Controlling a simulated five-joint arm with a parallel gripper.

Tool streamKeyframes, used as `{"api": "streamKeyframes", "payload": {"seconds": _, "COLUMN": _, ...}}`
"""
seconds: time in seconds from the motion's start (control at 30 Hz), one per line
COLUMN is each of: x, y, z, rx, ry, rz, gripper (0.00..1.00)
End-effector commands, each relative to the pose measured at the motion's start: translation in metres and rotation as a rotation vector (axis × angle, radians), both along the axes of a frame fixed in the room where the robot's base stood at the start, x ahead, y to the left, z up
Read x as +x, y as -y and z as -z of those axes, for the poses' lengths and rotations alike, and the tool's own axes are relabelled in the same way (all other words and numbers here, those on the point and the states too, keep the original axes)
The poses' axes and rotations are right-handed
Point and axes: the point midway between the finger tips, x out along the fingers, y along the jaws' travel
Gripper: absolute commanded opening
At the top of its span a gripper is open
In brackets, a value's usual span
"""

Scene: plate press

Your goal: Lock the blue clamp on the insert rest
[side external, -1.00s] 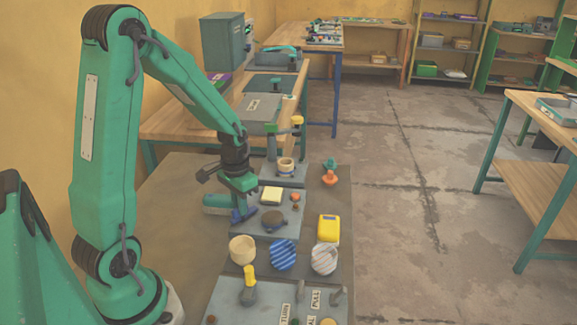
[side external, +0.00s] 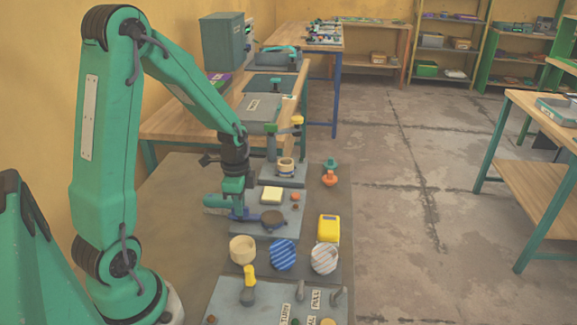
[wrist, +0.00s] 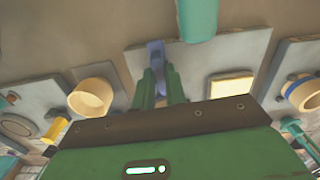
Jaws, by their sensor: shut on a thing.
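The blue clamp (side external: 243,217) sits on a grey plate (side external: 262,232), beside a dark round piece (side external: 273,219). Which part is the insert rest I cannot tell for sure. My gripper (side external: 234,207) points down at the left edge of the plate and is shut on the clamp. In the wrist view, the clamp (wrist: 156,55) stands between the two green fingers (wrist: 158,85). The fingers hide part of it in both views, so I cannot tell whether it is locked.
A teal cylinder (side external: 215,201) lies close left of my gripper. A cream block (side external: 271,195) and small orange knobs (side external: 295,197) share the plate. A wooden cup (side external: 243,249), striped discs (side external: 283,255) and a yellow box (side external: 329,229) stand nearer the camera.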

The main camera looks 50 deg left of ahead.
Motion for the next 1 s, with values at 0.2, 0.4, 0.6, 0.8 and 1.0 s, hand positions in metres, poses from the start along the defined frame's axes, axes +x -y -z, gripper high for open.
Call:
{"api": "streamKeyframes", "payload": {"seconds": 0.2, "x": 0.0001, "y": -0.0001, "z": -0.0013, "rx": 0.0, "ry": 0.0, "rz": 0.061, "gripper": 0.0}}
{"api": "streamKeyframes", "payload": {"seconds": 0.4, "x": 0.0001, "y": -0.0001, "z": -0.0013, "rx": 0.0, "ry": 0.0, "rz": 0.074, "gripper": 0.0}}
{"api": "streamKeyframes", "payload": {"seconds": 0.6, "x": 0.0001, "y": -0.0001, "z": -0.0013, "rx": 0.0, "ry": 0.0, "rz": 0.073, "gripper": 0.0}}
{"api": "streamKeyframes", "payload": {"seconds": 0.8, "x": 0.0001, "y": 0.0, "z": -0.001, "rx": 0.0, "ry": 0.0, "rz": 0.072, "gripper": 0.35}}
{"api": "streamKeyframes", "payload": {"seconds": 1.0, "x": 0.0, "y": 0.0, "z": -0.0005, "rx": 0.0, "ry": 0.0, "rz": 0.071, "gripper": 0.35}}
